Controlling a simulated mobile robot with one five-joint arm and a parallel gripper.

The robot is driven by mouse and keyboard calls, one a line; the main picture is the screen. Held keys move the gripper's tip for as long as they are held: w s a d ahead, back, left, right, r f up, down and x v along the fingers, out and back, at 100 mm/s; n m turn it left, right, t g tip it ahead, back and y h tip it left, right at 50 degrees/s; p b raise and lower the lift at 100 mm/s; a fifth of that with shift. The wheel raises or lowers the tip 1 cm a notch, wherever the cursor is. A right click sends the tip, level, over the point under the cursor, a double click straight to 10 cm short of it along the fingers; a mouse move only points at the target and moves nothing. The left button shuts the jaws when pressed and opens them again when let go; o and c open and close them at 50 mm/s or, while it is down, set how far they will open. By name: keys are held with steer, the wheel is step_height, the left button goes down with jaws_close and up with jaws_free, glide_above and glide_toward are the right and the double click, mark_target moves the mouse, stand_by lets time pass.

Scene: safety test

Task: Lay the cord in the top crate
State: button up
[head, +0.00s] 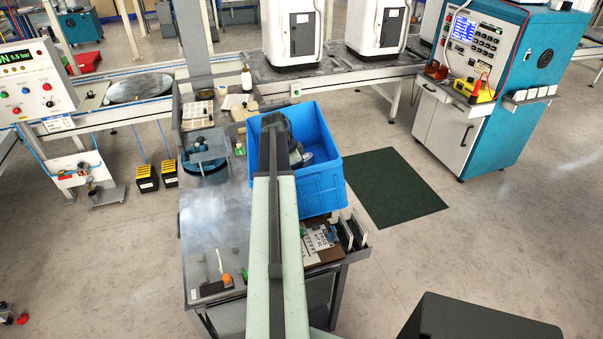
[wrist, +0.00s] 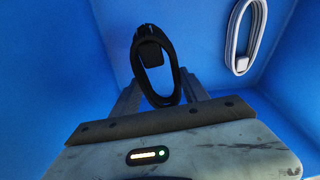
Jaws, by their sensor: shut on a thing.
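The blue crate (head: 322,190) stands on the bench in the head view. My arm reaches over its near wall, and my gripper (head: 277,130) is at the crate's opening, partly hidden by the arm. In the wrist view my gripper (wrist: 160,100) is shut on a black coiled cord (wrist: 139,52), which stands up from between the fingers. Blue crate walls (wrist: 45,60) surround it in that view. A pale grey coiled cord (wrist: 236,40) lies in the crate at the upper right, apart from the black one. Whether the black cord touches the crate floor cannot be told.
The metal bench (head: 207,225) has a round fixture (head: 204,155) left of the crate and an orange part (head: 227,281) near its front. Papers and upright plates (head: 348,234) sit near the crate's front right. A dark green mat (head: 393,188) lies on open floor.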

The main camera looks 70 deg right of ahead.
step_height(320, 180, down, 7)
steer(key=b, duration=0.6)
steer(key=shift+f, duration=0.2)
steer(key=shift+f+b, duration=0.2)
steer(key=shift+b, duration=0.3)
jaws_close()
steer(key=o, duration=1.6)
jaws_free()
steer(key=shift+r, duration=0.1)
step_height(320, 180, up, 30)
steer(key=p, duration=3)
